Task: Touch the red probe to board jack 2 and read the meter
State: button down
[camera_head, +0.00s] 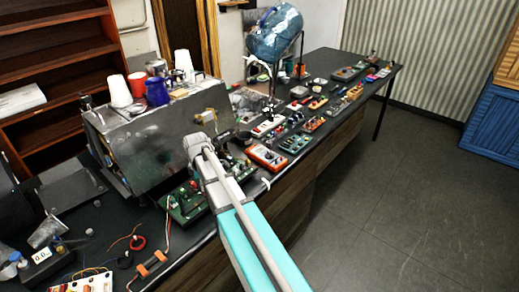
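A green circuit board (185,203) lies on the dark bench in front of the metal brewer box, partly hidden behind my arm. Its jacks are too small to tell apart. An orange-red handheld meter (267,156) lies just right of my arm; its reading is not legible.
The metal brewer box (150,150) stands behind the board, with cups and a blue mug (157,91) on top. An orange-and-black tool (152,264) lies near the bench's front edge. Several meters and small boards crowd the bench to the right. The floor (400,200) at right is clear.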

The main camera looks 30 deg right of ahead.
jog(key=shift+r+p, duration=1.5)
jog(key=shift+r, duration=0.2)
